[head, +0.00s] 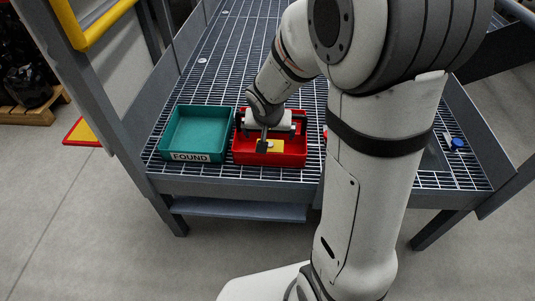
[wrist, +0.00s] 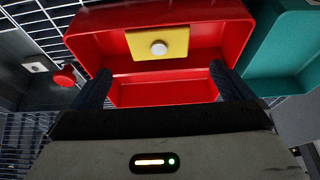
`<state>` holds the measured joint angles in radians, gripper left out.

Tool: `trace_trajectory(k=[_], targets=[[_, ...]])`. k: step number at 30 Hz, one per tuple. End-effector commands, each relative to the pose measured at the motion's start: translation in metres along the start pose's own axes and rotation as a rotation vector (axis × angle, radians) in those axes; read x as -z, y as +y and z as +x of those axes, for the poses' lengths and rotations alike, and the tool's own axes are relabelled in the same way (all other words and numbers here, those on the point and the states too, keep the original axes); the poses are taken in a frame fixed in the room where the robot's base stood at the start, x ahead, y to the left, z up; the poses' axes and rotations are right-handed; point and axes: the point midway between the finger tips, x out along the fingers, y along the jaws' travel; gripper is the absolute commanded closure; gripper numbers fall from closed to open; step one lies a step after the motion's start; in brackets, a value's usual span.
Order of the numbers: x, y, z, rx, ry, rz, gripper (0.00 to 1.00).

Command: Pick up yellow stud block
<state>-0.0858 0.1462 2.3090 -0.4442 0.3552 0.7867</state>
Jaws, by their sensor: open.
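The yellow stud block (wrist: 160,44) is a flat yellow rectangle with a round white stud on top. It lies inside the red tray (wrist: 88,44). In the head view the block (head: 276,146) shows in the red tray (head: 285,159), partly covered by my gripper (head: 264,140). In the wrist view my gripper (wrist: 166,90) is open. Its two dark fingers stand apart over the tray's near part, with nothing between them but the tray. The block lies beyond the fingertips in that view.
A teal tray (head: 190,157) labelled FOUND stands empty just left of the red tray. A blue object (head: 457,144) lies at the right of the grated surface. A red knob (wrist: 65,76) shows beside the red tray in the wrist view. The grating behind the trays has free room.

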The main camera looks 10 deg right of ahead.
Motion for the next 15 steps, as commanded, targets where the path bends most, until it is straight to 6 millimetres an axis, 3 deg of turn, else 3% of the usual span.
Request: trace_trajectory(k=[15], targets=[[-0.008, 0.001, 0.06, 0.0, -0.001, 0.004, 0.0]])
